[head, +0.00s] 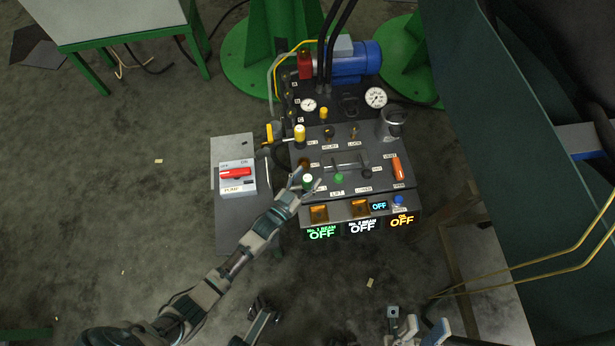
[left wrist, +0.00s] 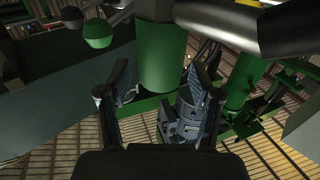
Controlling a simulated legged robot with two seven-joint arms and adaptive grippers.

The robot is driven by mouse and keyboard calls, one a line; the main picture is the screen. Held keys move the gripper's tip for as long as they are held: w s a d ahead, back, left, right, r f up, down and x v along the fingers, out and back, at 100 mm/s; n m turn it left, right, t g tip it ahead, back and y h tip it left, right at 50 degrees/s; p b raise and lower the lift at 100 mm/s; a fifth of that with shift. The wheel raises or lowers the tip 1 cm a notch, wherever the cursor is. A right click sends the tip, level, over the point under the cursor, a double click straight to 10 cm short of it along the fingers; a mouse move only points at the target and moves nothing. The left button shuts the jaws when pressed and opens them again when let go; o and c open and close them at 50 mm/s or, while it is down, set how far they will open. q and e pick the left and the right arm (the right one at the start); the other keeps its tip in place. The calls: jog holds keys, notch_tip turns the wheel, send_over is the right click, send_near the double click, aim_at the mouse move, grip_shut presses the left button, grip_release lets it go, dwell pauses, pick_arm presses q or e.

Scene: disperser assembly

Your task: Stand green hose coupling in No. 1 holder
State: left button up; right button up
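The green hose coupling (head: 307,179), with a pale top, stands upright at the left front of the console panel in the head view. In the left wrist view a green cylinder (left wrist: 161,58), seemingly this coupling, shows between and beyond my fingers. My left gripper (head: 309,185) is at the coupling; its fingers (left wrist: 163,90) stand apart with gaps on both sides. I cannot tell whether they touch it. A dark round opening (head: 303,162) lies just behind the coupling; its label is too small to read. My right gripper (head: 417,327) seems to be at the bottom edge, partly cut off.
A yellow coupling with a white top (head: 299,133) stands behind. A green knob (head: 339,177), a black-ended lever (head: 366,174) and an orange handle (head: 397,168) are to the right. A box with a red switch (head: 236,174) is on the left.

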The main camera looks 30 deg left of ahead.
pick_arm(q)
jog(key=shift+s+f, duration=0.1)
jog(key=shift+f, duration=0.05)
jog(key=shift+s+a, duration=0.1)
jog(key=shift+s, duration=0.15)
jog(key=s+a, duration=0.2)
jog(key=s, duration=0.9)
jog(key=shift+a, duration=0.1)
